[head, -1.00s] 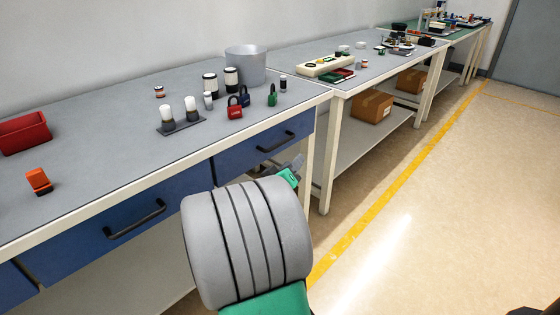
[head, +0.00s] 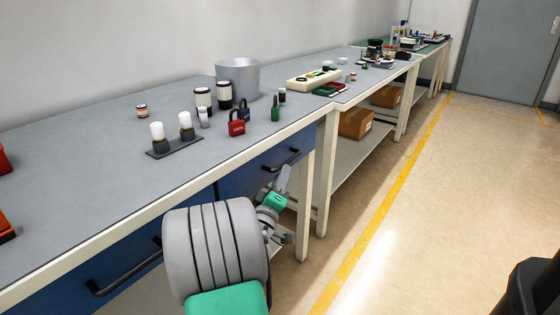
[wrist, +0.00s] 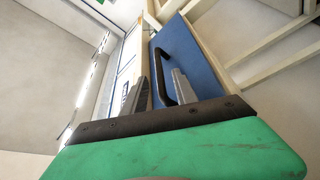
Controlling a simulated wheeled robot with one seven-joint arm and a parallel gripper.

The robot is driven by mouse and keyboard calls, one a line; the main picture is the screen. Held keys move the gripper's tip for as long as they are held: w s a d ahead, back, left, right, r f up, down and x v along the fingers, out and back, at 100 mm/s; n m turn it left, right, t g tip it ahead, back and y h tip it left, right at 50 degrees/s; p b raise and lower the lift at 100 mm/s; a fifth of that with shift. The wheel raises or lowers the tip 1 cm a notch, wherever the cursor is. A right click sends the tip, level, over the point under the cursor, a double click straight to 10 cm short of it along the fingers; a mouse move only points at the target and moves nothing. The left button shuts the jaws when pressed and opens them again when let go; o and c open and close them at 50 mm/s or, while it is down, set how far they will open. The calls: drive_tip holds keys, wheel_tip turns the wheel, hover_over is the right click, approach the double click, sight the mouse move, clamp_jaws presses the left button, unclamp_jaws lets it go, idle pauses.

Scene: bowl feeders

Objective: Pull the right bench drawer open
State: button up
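The right bench drawer (head: 240,181) has a blue front with a black bar handle (head: 282,160). It looks closed, its front about in line with the bench edge. My gripper (head: 284,175) is just below and in front of that handle, partly behind my grey arm link. In the wrist view, the blue drawer front (wrist: 203,65) fills the middle, and the black handle (wrist: 160,72) runs between the two grey fingers of my gripper (wrist: 162,93). The fingers are spread apart. The handle looks nearer the right finger; I cannot tell whether they touch.
Another blue drawer with a black handle (head: 125,270) is to the left. Padlocks (head: 237,127), jars (head: 203,100) and a grey bucket (head: 241,77) stand on the bench top (head: 95,175). A second bench with cardboard boxes (head: 355,123) stands beyond.

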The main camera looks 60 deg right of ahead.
sight(288, 160)
drive_tip(key=x, duration=0.7)
drive_tip(key=shift+s+p, duration=0.1)
drive_tip(key=shift+p, duration=0.3)
clamp_jaws()
idle(0.8)
